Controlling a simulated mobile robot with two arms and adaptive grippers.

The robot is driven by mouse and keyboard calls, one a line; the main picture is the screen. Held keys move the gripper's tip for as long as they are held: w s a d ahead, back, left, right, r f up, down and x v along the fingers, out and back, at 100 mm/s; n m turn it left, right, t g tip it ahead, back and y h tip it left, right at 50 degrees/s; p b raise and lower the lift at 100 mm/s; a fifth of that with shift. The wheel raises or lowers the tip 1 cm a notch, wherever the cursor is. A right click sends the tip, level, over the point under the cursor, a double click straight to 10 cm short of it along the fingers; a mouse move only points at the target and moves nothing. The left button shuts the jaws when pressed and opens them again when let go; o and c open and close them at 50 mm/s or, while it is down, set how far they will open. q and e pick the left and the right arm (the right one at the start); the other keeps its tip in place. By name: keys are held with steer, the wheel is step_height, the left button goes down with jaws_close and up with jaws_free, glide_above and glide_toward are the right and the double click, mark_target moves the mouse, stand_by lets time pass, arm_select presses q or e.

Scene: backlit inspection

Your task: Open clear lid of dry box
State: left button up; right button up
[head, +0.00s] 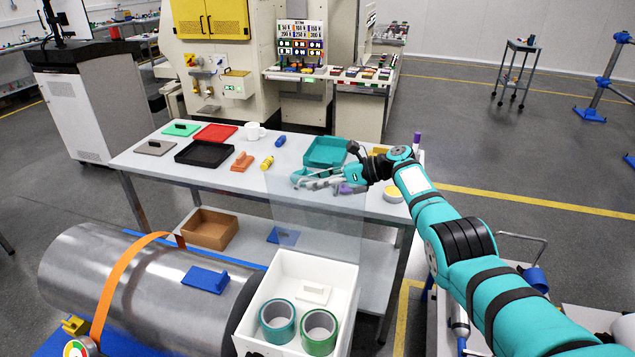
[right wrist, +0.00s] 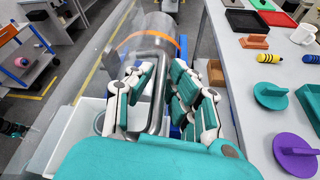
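The dry box (head: 345,292) is an open white box at the bottom middle of the head view. Its clear lid (head: 325,228) is a faint see-through panel standing raised above the box's far side. My right gripper (head: 318,180) is at the lid's upper part. In the right wrist view, the fingers of my right gripper (right wrist: 160,95) lie on both sides of a grey bar handle (right wrist: 154,58) and look closed on it. A teal tape roll (head: 277,321), a green tape roll (head: 319,331) and a white block (head: 313,292) are in the box. My left gripper is out of view.
A grey table (head: 215,180) behind the lid holds trays, a white mug (head: 254,131), an orange block (head: 242,162) and a teal bin (head: 325,151). A large metal cylinder (head: 130,280) with an orange strap lies left of the box.

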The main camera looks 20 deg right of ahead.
steer(key=shift+d+r, duration=0.1)
steer(key=shift+d, duration=0.1)
steer(key=v, duration=1.1)
steer(key=shift+s+d, duration=0.2)
steer(key=shift+d, duration=0.1)
